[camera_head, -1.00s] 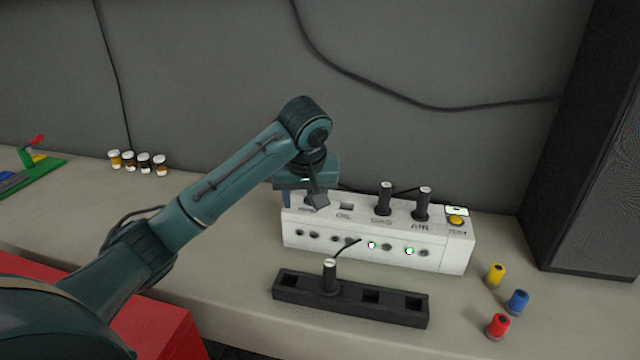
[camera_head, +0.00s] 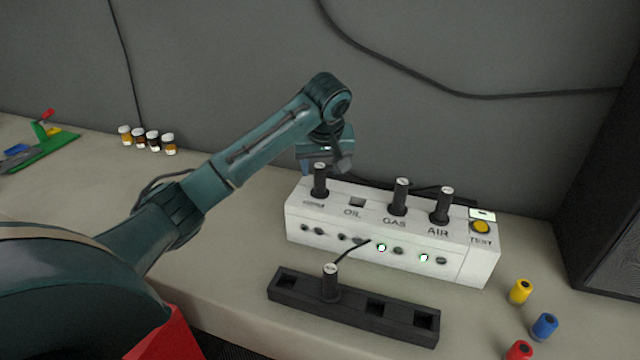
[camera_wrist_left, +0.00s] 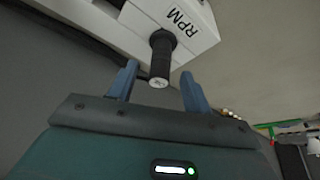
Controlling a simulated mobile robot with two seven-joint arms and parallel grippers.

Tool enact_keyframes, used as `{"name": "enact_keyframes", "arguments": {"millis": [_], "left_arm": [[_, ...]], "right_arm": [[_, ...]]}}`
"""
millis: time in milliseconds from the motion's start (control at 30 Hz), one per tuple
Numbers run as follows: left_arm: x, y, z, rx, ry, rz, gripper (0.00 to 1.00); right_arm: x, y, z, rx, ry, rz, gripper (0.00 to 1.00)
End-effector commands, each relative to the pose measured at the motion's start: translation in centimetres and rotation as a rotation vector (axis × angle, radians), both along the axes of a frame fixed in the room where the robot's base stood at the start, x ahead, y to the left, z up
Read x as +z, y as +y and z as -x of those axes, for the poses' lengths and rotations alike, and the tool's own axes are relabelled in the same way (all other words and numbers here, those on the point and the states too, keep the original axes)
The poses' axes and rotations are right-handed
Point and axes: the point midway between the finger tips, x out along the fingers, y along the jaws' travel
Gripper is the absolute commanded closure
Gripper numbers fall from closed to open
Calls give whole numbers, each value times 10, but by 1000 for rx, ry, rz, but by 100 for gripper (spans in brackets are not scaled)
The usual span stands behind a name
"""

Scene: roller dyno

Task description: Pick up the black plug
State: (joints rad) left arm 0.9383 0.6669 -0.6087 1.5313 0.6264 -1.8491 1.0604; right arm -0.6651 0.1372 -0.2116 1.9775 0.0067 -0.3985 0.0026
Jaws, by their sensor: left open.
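Three black plugs with pale tops stand upright in the white box (camera_head: 380,240): the RPM plug (camera_head: 320,182) at its left end, one at GAS (camera_head: 401,198) and one at AIR (camera_head: 441,207). The OIL slot is empty. Another black plug (camera_head: 331,283) with a dark lead stands in the black holder (camera_head: 400,325) in front. My left gripper (camera_head: 325,166) is open and empty, just above and behind the RPM plug. In the left wrist view, the RPM plug (camera_wrist_left: 161,58) lines up between the two open blue fingers (camera_wrist_left: 158,88), its top near their tips. My right gripper is not in view.
Yellow (camera_head: 520,291), blue (camera_head: 544,326) and red (camera_head: 518,351) cylinders stand at the right. A yellow TEST button (camera_head: 481,227) is on the box's right end. Small jars (camera_head: 147,139) stand at the back left. The middle-left tabletop is clear.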

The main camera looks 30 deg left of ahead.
Motion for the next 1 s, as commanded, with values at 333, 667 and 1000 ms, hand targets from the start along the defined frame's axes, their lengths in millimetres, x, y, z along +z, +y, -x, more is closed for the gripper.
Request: {"name": "enact_keyframes", "arguments": {"millis": [333,667,1000], "left_arm": [[-42,13,-13,1,3,0,50],[-46,14,-15,0,1,1,54],[-45,14,-15,0,0,0,82]], "right_arm": [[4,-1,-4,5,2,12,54],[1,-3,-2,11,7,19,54],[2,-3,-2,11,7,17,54]]}}
